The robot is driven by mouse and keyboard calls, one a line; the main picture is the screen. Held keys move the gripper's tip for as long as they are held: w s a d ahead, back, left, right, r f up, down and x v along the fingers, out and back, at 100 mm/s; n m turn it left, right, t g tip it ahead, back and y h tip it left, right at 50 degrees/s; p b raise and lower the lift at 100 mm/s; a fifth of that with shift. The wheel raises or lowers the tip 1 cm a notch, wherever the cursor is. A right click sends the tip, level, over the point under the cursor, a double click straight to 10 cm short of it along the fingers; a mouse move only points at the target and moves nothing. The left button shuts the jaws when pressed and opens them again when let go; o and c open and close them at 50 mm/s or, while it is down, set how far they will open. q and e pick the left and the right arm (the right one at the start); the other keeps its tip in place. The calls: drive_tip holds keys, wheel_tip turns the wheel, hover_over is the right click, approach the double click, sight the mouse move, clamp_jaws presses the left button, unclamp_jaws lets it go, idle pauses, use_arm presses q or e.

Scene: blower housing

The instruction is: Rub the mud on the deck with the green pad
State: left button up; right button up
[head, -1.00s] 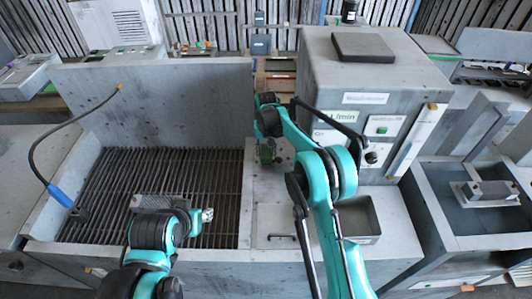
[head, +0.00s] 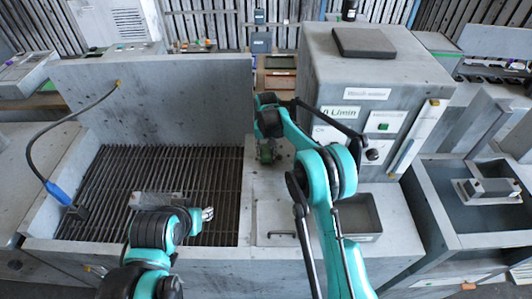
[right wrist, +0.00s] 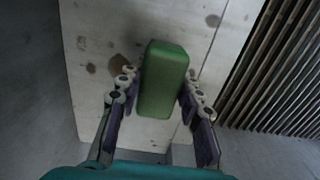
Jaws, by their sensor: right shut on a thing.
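The green pad (right wrist: 163,80) is a block held between the fingers of my right gripper (right wrist: 160,100), over the pale deck (right wrist: 110,25). In the head view my right gripper (head: 267,153) is low over the deck strip right of the grating, mostly hidden by its own arm. I cannot tell if the pad touches the deck. A brown mud patch (right wrist: 120,66) lies just left of the pad in the right wrist view, partly beside the left finger. Smaller dark spots (right wrist: 213,20) lie around it. My left gripper (head: 207,214) is over the grating, too small to read.
The slatted grating (head: 120,180) lies left of the deck. A tall grey cabinet (head: 385,75) stands at the back right, with an open metal tray (head: 360,216) in front of it. A hose with a blue end (head: 58,193) hangs at the left.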

sight(279, 159)
drive_tip(key=shift+d+r, duration=0.1)
drive_tip(key=shift+d, duration=1.55)
drive_tip(key=shift+d+b, duration=0.4)
drive_tip(key=shift+d, duration=1.2)
drive_tip(key=shift+a, duration=3.4)
